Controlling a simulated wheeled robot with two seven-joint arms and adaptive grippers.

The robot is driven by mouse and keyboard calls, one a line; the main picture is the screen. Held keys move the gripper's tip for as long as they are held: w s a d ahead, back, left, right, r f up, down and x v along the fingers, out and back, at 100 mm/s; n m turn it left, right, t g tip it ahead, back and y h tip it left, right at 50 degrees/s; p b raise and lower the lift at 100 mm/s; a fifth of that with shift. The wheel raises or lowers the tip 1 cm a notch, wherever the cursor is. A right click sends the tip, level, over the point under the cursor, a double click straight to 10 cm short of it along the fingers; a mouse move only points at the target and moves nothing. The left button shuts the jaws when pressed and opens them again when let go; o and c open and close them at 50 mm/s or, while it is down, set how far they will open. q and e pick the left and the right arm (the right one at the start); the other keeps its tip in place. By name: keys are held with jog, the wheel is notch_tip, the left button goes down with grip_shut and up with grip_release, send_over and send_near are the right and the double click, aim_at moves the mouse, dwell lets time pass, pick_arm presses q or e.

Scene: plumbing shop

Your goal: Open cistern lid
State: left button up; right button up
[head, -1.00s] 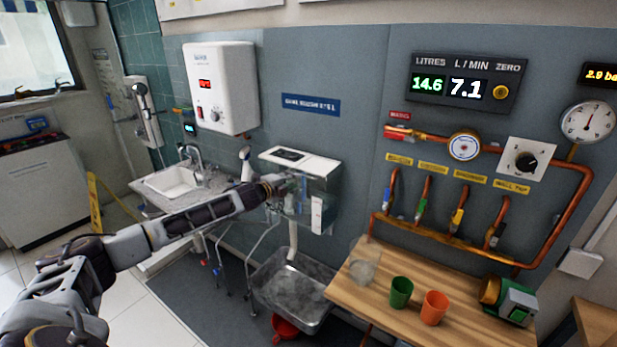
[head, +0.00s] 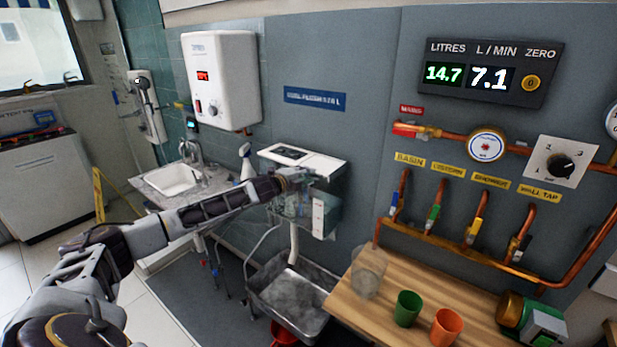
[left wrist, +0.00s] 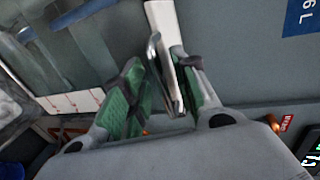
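The cistern (head: 318,215) is a translucent box on the wall with a white lid (head: 310,160) on top. The lid looks level and in place, with a dark panel on it. My left gripper (head: 296,180) is at the cistern's front, just under the lid's front edge. In the left wrist view, its two green-padded fingers (left wrist: 157,78) stand either side of a thin grey bar (left wrist: 164,75) and a white strip (left wrist: 162,22), probably part of the lid. The right-hand finger seems to touch it; the contact on the other side is unclear. My right gripper is out of view.
A steel basin (head: 290,295) stands below the cistern. A wooden bench (head: 380,305) with cups is to the right, under copper pipes and valves.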

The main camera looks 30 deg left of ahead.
pick_arm(q)
jog(key=shift+r, duration=0.15)
jog(key=shift+c, duration=0.2)
grip_shut()
